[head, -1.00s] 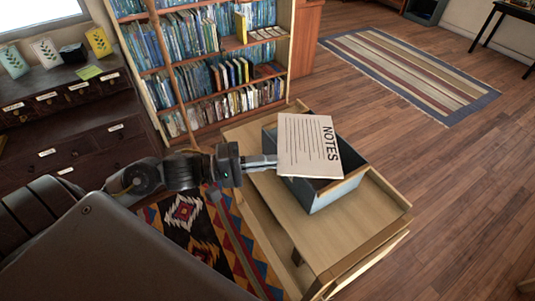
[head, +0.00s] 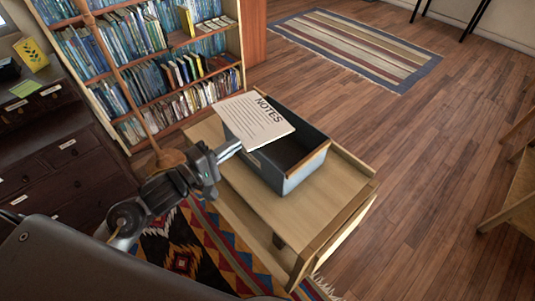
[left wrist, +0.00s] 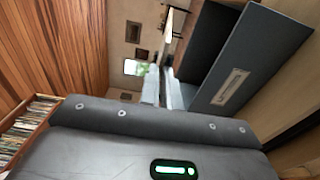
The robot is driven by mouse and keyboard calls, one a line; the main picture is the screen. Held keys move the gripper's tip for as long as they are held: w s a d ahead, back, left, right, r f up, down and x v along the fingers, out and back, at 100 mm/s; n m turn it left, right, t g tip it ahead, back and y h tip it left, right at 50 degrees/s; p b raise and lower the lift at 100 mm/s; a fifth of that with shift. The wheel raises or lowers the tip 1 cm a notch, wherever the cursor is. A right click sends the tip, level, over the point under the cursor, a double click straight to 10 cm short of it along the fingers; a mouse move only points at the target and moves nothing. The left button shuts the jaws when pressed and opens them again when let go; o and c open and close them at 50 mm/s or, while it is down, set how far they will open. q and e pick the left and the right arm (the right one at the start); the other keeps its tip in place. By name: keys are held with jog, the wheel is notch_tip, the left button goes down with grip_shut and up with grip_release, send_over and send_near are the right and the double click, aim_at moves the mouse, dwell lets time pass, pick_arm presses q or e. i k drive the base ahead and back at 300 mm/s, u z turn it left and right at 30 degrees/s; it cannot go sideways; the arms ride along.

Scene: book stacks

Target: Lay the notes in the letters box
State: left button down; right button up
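The notes (head: 253,119) are a pale card with printed lines and the word NOTES. In the head view they are over the far left end of the letters box and stick out past its rim. My left gripper (head: 232,149) appears shut on their near left edge. Whether the card touches the rim is unclear. The letters box (head: 301,180) is an open grey box with dark inner walls, and its near right part is uncovered. Its label holder shows in the left wrist view (left wrist: 232,86), beside my gripper's fingers (left wrist: 168,90). My right gripper is not in view.
The box stands on a low wooden table (head: 262,206) with raised side edges. A full bookcase (head: 165,75) is behind, and a dark drawer cabinet (head: 65,160) is at left. A patterned rug (head: 185,250) lies in front.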

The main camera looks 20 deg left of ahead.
aim_at(269, 152)
jog(key=k, duration=0.95)
jog(key=z, duration=1.1)
jog(key=i, duration=1.55)
jog(key=u, duration=1.45)
